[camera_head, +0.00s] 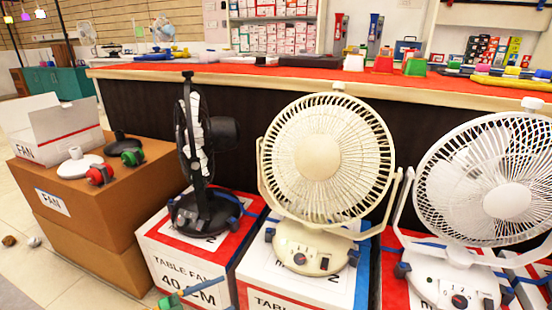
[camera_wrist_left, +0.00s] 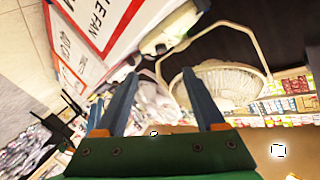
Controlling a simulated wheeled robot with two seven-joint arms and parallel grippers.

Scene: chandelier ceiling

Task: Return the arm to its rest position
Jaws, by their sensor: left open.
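My left gripper (camera_wrist_left: 160,73) shows in the left wrist view with its two blue-grey fingers apart and nothing between them. In the head view, only a small green and blue part of it (camera_head: 180,300) shows at the bottom edge, in front of the table fan box (camera_head: 185,262). Beyond the fingers in the wrist view are a tilted box (camera_wrist_left: 105,20) and a cream fan (camera_wrist_left: 225,82). My right gripper is in neither view.
A black fan (camera_head: 203,150), a cream fan (camera_head: 318,158) and a white fan (camera_head: 506,200) stand on boxes in a row. Brown cartons (camera_head: 90,215) stand at the left. A long counter (camera_head: 270,82) runs behind. Open floor shows at the lower left.

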